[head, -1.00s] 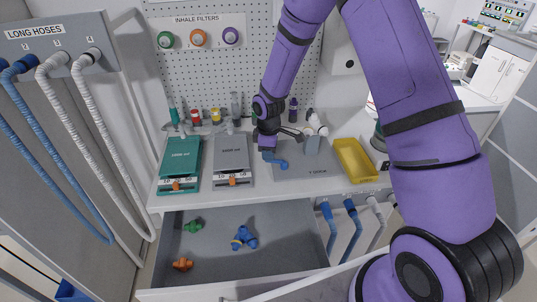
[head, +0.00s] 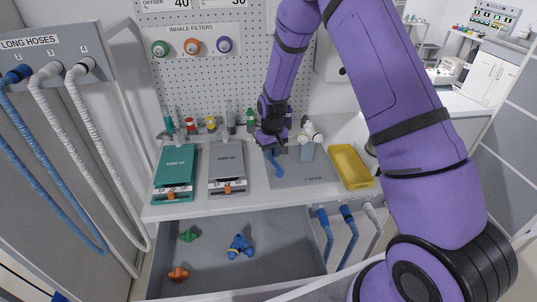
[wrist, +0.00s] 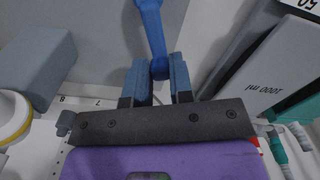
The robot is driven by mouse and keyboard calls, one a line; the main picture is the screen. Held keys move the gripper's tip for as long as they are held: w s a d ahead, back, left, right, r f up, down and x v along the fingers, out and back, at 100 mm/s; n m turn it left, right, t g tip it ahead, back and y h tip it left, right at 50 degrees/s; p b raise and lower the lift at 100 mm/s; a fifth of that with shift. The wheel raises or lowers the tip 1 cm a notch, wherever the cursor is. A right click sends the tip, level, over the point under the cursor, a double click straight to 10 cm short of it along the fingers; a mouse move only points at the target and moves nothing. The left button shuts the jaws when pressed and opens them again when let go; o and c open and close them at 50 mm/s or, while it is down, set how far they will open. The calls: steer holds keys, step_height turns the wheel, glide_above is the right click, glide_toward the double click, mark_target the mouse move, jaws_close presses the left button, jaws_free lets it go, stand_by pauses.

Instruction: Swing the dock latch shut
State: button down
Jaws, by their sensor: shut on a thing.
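The dock latch is a blue lever (head: 277,166) on the grey dock plate (head: 305,178) on the counter. In the head view it points from my gripper toward the counter's front edge, slightly right. My gripper (head: 271,148) is above the plate's back left part. In the wrist view, its two blue-grey fingers (wrist: 160,82) are shut on the near end of the lever (wrist: 152,32), which runs up out of the picture. A grey block (head: 307,151) stands upright on the plate, right of my gripper. The latch's catch cannot be made out.
Two flat test lungs, green (head: 175,168) and grey (head: 228,162), lie left of the plate. A yellow tray (head: 350,166) lies right. A white fitting (head: 310,131) and small bottles stand behind. An open drawer (head: 215,279) below holds several coloured fittings.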

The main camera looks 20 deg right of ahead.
steer(key=shift+d+m, duration=0.5)
steer(key=shift+m, duration=0.55)
steer(key=shift+d+m, duration=0.45)
steer(key=shift+m, duration=0.6)
steer(key=c, duration=1)
jaws_free()
step_height(320, 180, up, 11)
steer(key=shift+f, duration=0.1)
